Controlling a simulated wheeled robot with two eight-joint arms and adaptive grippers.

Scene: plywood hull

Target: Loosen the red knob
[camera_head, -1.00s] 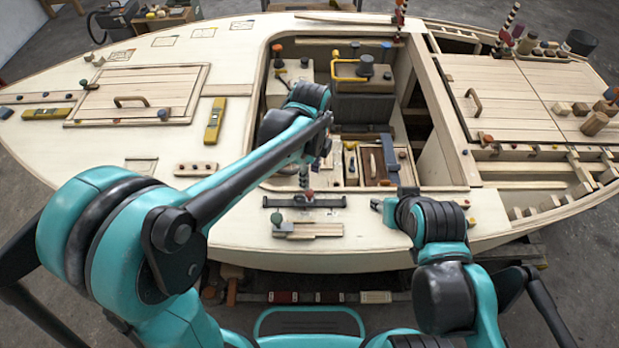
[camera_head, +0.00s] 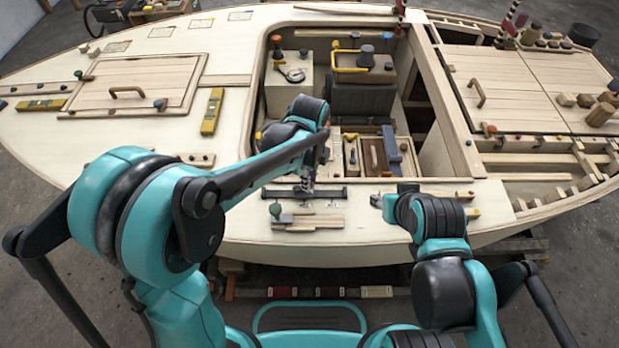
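A black bar (camera_head: 335,194) lies on the near side deck of the hull, by the cockpit edge. My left gripper (camera_head: 307,178) points down over the middle of this bar, its tip at or just above it. The red knob does not show clearly now; the spot on the bar where a red top stood is behind the gripper. I cannot tell if the fingers touch it or how far they are apart. My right gripper (camera_head: 378,201) is low over the deck edge, right of the bar, and holds nothing that I can see.
A green-topped knob (camera_head: 275,209) and wooden strips (camera_head: 315,222) lie just in front of the bar. The cockpit behind holds a yellow handle (camera_head: 352,70), a dial (camera_head: 293,74) and a blue tool (camera_head: 390,145). A yellow level (camera_head: 212,111) lies on the left deck.

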